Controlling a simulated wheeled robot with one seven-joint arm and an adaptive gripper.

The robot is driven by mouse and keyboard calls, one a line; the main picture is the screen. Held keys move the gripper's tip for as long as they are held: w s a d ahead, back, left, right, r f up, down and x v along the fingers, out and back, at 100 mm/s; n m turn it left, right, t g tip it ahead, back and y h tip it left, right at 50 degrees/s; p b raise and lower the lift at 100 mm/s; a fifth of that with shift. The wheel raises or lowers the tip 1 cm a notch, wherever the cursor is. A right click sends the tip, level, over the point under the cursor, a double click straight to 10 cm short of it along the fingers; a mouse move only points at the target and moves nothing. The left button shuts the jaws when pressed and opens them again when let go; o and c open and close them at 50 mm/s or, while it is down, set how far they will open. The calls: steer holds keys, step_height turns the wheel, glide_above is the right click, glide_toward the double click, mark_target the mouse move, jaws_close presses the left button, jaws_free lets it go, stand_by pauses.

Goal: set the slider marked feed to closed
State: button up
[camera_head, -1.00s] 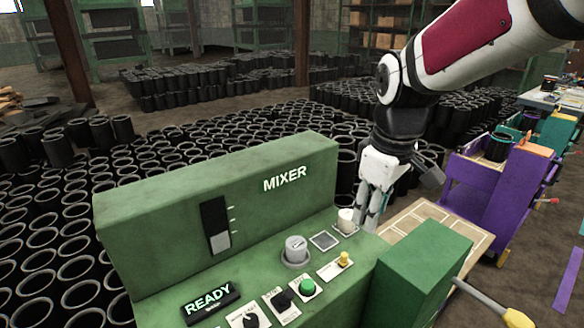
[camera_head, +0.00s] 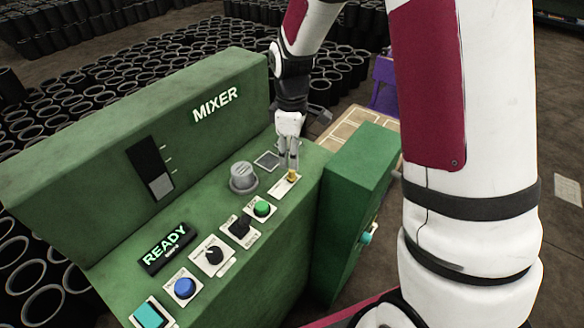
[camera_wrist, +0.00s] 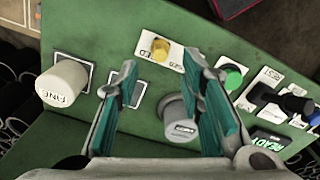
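A yellow knob (camera_head: 292,175) stands at the far right end of a white plate (camera_head: 281,187) on the green mixer panel. In the wrist view the yellow knob (camera_wrist: 160,48) stands on its plate, whose lettering is partly readable and seems to end in "ED"; I cannot read the whole word. My gripper (camera_head: 289,165) points down just above the yellow knob; from the head I cannot tell whether they touch. In the wrist view my gripper (camera_wrist: 163,66) has its teal-padded fingers wide apart, with nothing clamped between them and the yellow knob beyond the tips.
A grey dial (camera_head: 243,177), a green button (camera_head: 262,208), a black knob (camera_head: 240,229) and a blue button (camera_head: 185,288) crowd the panel. A white knob marked "FINE" (camera_wrist: 62,85) stands beside my fingers. The upright face has a slotted indicator (camera_head: 150,168). A green box (camera_head: 350,190) stands at right.

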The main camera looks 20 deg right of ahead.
mark_target(292, 175)
step_height(292, 175, down, 6)
steer(key=shift+r, duration=0.1)
stand_by(0.4)
jaws_close()
